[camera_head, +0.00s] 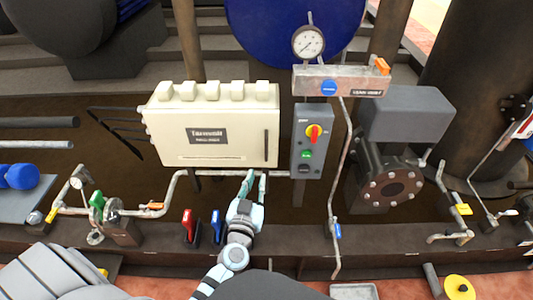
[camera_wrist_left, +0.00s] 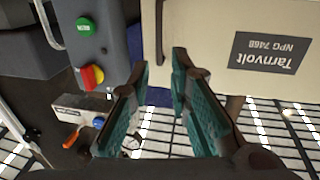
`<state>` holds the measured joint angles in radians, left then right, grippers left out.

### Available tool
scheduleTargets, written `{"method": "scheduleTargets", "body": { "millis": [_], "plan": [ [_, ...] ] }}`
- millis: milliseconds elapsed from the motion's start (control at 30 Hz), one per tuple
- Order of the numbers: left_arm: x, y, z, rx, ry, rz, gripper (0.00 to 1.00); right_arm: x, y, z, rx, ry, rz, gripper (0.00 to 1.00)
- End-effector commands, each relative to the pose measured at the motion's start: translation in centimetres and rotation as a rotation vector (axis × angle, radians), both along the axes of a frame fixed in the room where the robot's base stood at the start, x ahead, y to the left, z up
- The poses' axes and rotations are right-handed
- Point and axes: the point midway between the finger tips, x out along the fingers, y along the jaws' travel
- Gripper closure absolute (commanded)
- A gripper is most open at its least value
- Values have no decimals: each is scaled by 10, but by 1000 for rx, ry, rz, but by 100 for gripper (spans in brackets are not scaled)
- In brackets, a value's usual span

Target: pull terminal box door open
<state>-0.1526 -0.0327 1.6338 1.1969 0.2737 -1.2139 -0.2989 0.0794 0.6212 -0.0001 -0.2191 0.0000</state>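The terminal box (camera_head: 215,155) is a cream cabinet with a dark "Tarnvolt" label, and its door looks shut. A dark vertical door handle (camera_head: 265,146) stands near the right side of its front. My left gripper (camera_head: 255,178) is at the box's lower right front, its fingers pointing up toward the handle. In the left wrist view the teal fingers (camera_wrist_left: 163,68) are apart with nothing between the pads. There, the handle (camera_wrist_left: 159,25) runs down toward the gap between the fingertips. Contact cannot be told. My right gripper is not in view.
A grey control box (camera_head: 314,140) with a red-yellow switch and green button stands close to the right of the terminal box. A pipe (camera_head: 340,180) runs down beyond it. Red (camera_head: 188,222) and blue (camera_head: 216,224) levers stand left of my left arm.

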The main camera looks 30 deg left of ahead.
Motion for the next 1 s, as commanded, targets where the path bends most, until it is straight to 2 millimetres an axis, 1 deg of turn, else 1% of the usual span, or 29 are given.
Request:
{"method": "scheduleTargets", "body": {
  "millis": [133,300,400,500,600,700,967,1000],
  "plan": [
    [27,6,2,1,-2,-2,82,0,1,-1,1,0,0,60],
    [71,17,-1,2,0,-5,82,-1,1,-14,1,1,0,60],
    [95,23,-3,2,1,-6,82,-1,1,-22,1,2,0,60],
    [113,27,-3,1,2,-6,82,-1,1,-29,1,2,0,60],
    [125,31,-2,1,3,-5,82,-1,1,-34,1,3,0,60],
    [132,33,-1,0,3,-5,82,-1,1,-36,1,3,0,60],
    [134,33,0,1,4,-6,82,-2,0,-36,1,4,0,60],
    [134,33,0,1,4,-6,83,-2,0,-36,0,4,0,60]
  ]
}}
